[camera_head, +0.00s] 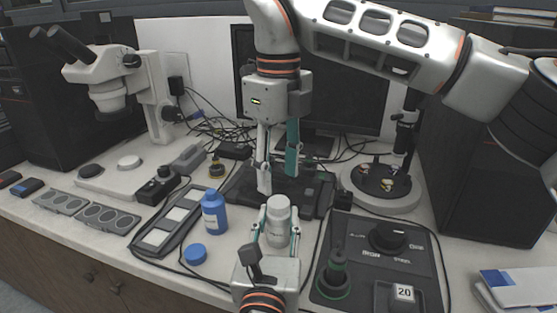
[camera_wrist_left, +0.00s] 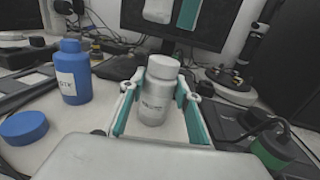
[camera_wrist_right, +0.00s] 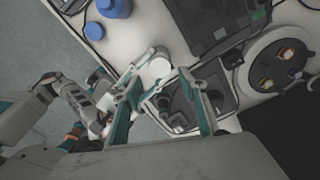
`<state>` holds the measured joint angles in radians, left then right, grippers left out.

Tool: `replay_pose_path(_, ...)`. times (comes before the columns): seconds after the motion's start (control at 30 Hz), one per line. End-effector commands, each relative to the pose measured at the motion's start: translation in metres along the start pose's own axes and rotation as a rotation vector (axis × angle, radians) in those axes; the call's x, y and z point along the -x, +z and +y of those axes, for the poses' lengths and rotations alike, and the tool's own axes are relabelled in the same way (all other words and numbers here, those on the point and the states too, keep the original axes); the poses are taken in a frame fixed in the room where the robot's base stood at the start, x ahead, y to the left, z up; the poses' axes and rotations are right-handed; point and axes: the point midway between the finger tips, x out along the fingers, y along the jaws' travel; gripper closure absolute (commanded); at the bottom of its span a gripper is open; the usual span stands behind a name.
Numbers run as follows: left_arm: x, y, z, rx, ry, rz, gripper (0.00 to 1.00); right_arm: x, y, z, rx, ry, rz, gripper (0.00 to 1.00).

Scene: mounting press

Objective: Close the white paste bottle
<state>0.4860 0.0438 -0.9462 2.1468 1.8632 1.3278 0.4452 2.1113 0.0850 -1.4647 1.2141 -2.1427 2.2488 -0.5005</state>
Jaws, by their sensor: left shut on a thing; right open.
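The white paste bottle (camera_head: 277,226) stands upright between the fingers of my left gripper (camera_head: 276,238), which is shut on its body. In the left wrist view the bottle (camera_wrist_left: 155,100) has a label, and a white cap (camera_wrist_left: 162,67) sits on its top. I cannot tell how tight the cap is. My right gripper (camera_head: 278,180) is open and empty, pointing down above and just behind the bottle. In the right wrist view the bottle's white top (camera_wrist_right: 156,66) shows near the left fingertip, not centred between the fingers.
A blue bottle (camera_head: 214,214) stands left of the white one, with a blue cap (camera_head: 195,253) lying on the table in front. A dark control panel (camera_head: 380,252) is on the right. A microscope (camera_head: 120,80) stands at back left. Cables run around the bottles.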

Motion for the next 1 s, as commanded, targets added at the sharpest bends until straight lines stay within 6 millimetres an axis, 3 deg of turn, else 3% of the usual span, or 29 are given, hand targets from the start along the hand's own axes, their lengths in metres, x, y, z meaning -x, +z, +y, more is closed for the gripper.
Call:
replay_pose_path(0.33,0.0,0.0,0.0,0.0,0.0,-0.001,1.0,-0.049,0.0,0.0,0.001,0.003,0.0,0.58)
replay_pose_path(0.8,0.0,0.0,0.0,0.0,0.0,-0.001,1.0,-0.059,0.0,0.0,-0.001,0.0,-0.001,0.58)
replay_pose_path(0.93,0.0,0.0,0.0,0.0,0.0,-0.001,1.0,-0.059,0.0,0.0,-0.001,0.0,-0.001,0.91)
replay_pose_path(1.0,0.0,0.0,0.0,0.0,0.0,-0.001,1.0,-0.059,0.0,0.0,-0.001,0.0,-0.001,0.97)
